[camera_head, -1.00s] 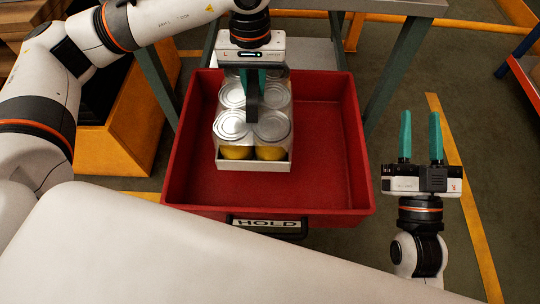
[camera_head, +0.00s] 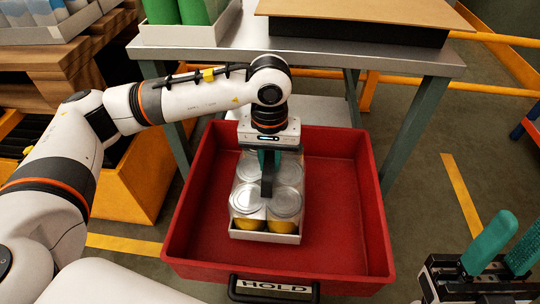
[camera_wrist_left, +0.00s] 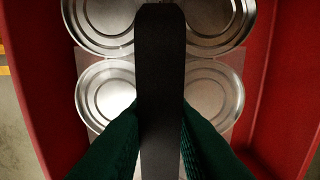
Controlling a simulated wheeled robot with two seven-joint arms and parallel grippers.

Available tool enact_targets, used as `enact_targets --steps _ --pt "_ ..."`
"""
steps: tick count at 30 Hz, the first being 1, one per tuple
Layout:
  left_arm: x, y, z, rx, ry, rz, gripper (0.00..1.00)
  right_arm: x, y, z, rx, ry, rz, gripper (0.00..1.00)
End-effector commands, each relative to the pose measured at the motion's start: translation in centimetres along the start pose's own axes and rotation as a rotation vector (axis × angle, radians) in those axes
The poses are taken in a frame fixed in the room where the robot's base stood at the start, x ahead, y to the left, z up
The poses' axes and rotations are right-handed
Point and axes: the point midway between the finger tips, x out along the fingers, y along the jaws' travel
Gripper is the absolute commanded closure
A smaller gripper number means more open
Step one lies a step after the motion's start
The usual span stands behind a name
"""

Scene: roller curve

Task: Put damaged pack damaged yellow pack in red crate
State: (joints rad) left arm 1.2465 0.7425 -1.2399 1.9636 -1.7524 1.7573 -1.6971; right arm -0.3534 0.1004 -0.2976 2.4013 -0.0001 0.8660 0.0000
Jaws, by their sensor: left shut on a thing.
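The yellow pack (camera_head: 265,224) is a white tray of yellow cans with silver lids under clear wrap and a black carry strap. It is upright inside the walls of the red crate (camera_head: 345,215), left of its middle. I cannot tell whether it touches the crate floor. My left gripper (camera_head: 268,165) is above the pack, its green fingers shut on the black strap. In the left wrist view the strap (camera_wrist_left: 160,70) runs between the fingers, over the can lids (camera_wrist_left: 205,97). No damage can be made out. My right gripper (camera_head: 515,238) is open and empty at the lower right.
The crate has a HOLD label (camera_head: 275,286) and black handle in front. A metal table (camera_head: 340,53) stands behind it, with a green pack (camera_head: 183,30) and a flat brown board (camera_head: 365,15) on top. An orange bin (camera_head: 135,190) is at left. Floor right of the crate is clear.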

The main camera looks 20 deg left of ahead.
Motion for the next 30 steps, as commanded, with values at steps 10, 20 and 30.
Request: enact_targets --steps 10,20,30 --pt "4.4 0.0 0.0 -0.001 -0.001 -0.001 1.00 -1.6 0.1 0.2 0.003 -0.038 0.001 0.64" --pt "4.6 0.0 0.1 -0.001 -0.002 -0.002 1.00 -1.6 0.1 0.2 0.003 -0.037 0.001 0.64" --pt "4.9 0.0 0.0 -0.001 0.001 0.001 0.59 -1.7 0.1 0.2 0.003 -0.036 0.001 0.64"
